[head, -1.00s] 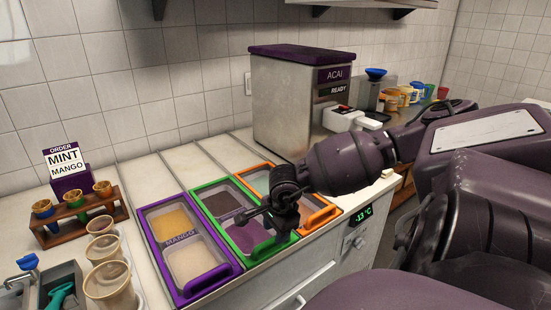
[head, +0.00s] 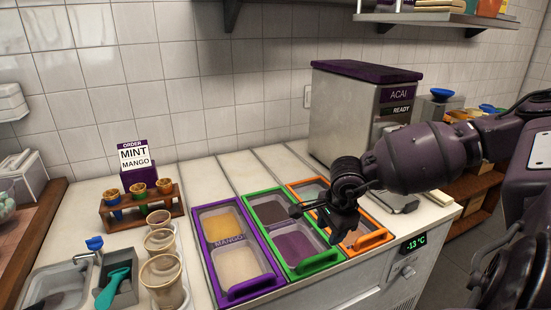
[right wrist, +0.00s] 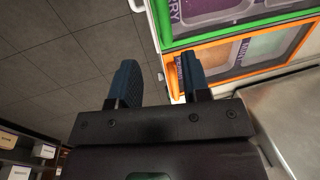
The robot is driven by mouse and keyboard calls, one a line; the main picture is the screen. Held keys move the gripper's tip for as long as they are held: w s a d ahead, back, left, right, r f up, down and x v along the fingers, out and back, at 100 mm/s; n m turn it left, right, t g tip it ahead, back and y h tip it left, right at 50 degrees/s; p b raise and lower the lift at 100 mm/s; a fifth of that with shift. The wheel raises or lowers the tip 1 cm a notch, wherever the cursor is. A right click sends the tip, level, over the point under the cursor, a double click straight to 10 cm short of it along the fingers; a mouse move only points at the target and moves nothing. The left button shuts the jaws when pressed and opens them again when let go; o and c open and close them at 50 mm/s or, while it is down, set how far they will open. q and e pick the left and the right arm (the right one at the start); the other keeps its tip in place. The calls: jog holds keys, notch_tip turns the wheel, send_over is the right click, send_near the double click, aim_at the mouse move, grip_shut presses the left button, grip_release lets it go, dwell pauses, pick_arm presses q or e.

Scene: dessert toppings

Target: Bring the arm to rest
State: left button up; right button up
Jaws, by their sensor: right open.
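My right gripper (head: 322,212) is in the air in front of and over the green-rimmed and orange-rimmed topping bins in the head view. In the right wrist view its two blue-grey fingers (right wrist: 158,82) stand apart with nothing between them. The green-rimmed bin (head: 318,262) and the orange-rimmed bin (head: 372,240) are partly hidden by the gripper and arm. My left gripper is not in view.
A purple-rimmed mango bin (head: 262,286) lies left of the green one. An acai machine (head: 350,115) stands behind. A wooden cone rack (head: 110,217), stacked cups (head: 160,240), a sink (head: 50,285) and an order sign (head: 134,157) are at left. Floor is open at right.

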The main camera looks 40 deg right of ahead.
jog(key=a+f+m+t+y, duration=0.35)
jog(key=a+m+y, duration=0.25)
jog(key=a+m, duration=0.3)
jog(key=a+f+m+t+y, duration=0.35)
jog(key=a+m+y, duration=0.35)
jog(key=a, duration=0.4)
jog(key=s+f+m+h, duration=0.2)
jog(key=f+m+h, duration=0.2)
jog(key=m, duration=0.7)
jog(key=s+f+m+t+h, duration=0.1)
jog(key=s+f+m+h, duration=0.1)
jog(key=f+m+h, duration=0.2)
jog(key=s+f+m+t+h, duration=0.1)
jog(key=s+f+m+h, duration=0.2)
jog(key=f+m, duration=0.5)
jog(key=m+h, duration=0.1)
jog(key=m, duration=0.9)
jog(key=shift+f+h, duration=0.25)
jog(key=shift+h, duration=0.05)
jog(key=shift+d, duration=0.1)
